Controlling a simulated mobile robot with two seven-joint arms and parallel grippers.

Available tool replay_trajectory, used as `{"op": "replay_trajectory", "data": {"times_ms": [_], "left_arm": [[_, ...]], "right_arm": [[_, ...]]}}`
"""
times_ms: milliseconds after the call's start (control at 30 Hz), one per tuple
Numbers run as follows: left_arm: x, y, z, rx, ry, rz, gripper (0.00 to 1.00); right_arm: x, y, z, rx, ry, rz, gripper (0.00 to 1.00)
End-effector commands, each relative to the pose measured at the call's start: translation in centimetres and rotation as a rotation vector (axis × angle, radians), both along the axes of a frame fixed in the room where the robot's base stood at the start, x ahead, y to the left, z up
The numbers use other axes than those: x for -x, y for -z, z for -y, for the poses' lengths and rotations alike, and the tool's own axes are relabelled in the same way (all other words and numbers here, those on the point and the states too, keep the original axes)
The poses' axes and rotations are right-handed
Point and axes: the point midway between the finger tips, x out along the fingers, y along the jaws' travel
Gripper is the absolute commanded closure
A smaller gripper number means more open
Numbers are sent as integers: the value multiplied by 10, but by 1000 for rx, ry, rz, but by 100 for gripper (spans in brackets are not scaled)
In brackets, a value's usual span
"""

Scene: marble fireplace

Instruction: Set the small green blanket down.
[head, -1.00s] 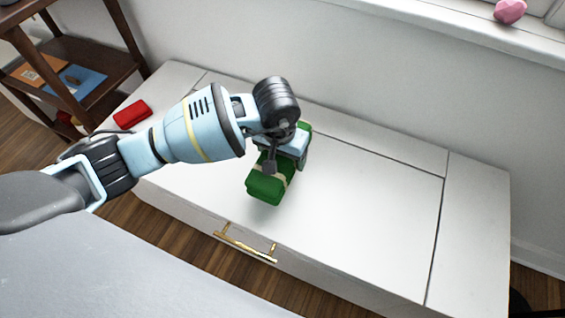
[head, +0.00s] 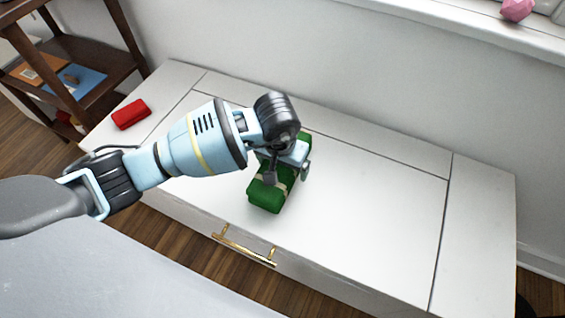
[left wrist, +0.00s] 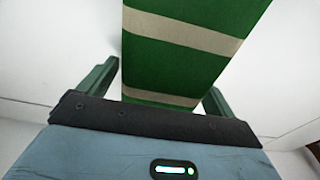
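The small green blanket (head: 266,196) is a folded bundle with pale bands, over the middle of the white chest top, near its front edge. My left gripper (head: 288,172) reaches over it from above, with a finger on either side of it. My right gripper is not in view.
The white chest top (head: 370,220) is clear to the right. A red folded bundle (head: 131,113) lies at its left end. A gold handle (head: 243,250) is on the front. A dark wooden shelf (head: 85,62) stands left. A pink object (head: 517,9) sits on the windowsill.

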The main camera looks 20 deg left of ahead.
Motion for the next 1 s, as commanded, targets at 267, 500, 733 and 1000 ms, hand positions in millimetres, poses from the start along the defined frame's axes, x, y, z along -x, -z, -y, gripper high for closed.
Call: {"op": "replay_trajectory", "data": {"times_ms": [267,500,733,1000], "left_arm": [[0,0,0,0,0,0,1],[0,-17,0,0,1,4,1],[6,-62,-1,-1,2,6,1],[12,-107,0,0,2,3,1]], "right_arm": [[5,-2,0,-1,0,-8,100],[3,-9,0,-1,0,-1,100],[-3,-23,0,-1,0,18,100],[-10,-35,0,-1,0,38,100]]}}
